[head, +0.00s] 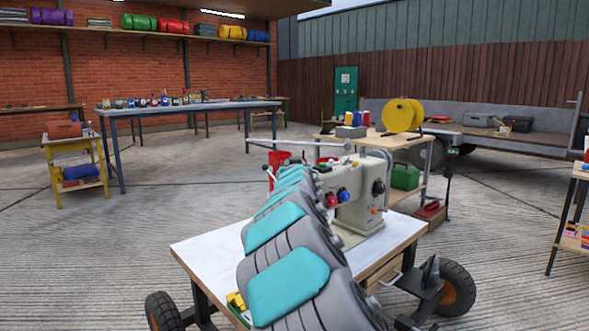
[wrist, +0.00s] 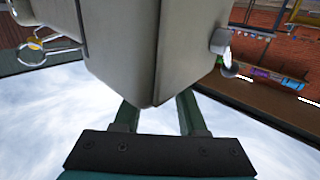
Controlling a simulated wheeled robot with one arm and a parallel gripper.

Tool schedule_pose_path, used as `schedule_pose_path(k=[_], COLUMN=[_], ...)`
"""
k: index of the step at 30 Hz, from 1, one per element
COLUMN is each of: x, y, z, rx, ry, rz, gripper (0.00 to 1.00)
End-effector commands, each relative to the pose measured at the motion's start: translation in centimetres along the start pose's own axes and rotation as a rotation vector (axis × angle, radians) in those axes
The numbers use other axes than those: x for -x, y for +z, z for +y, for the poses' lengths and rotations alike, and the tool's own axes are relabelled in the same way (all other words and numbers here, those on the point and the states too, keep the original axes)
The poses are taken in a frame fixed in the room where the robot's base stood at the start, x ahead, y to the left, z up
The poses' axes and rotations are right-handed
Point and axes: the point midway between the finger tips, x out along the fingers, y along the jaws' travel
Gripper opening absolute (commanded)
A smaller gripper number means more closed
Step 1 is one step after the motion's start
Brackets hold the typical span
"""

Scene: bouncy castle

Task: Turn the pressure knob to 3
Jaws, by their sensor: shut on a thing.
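A cream sewing machine (head: 358,208) stands on a white-topped wheeled table (head: 200,252). A red knob (head: 332,201) and a blue knob (head: 343,193) show on its front. I cannot tell which knob is the pressure knob, and no number can be read. In the wrist view, the machine's pale body (wrist: 125,45) fills the upper middle, close to the camera. My gripper (wrist: 158,112) reaches behind its lower corner. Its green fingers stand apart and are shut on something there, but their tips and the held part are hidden. My arm hides the gripper in the head view.
A side table with a yellow reel (head: 402,115) and a green can (head: 405,177) stands behind the machine. A long blue-legged workbench (head: 190,108) is at the back left. Concrete floor (head: 60,255) is clear to the left.

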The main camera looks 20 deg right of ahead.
Motion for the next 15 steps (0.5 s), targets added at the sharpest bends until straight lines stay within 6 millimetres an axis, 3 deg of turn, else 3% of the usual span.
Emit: schedule_pose_path(k=[15], x=[-0.02], y=[-0.18], z=[0.08], rx=[0.001], ry=[0.069], rz=[0.003], gripper=[0.00])
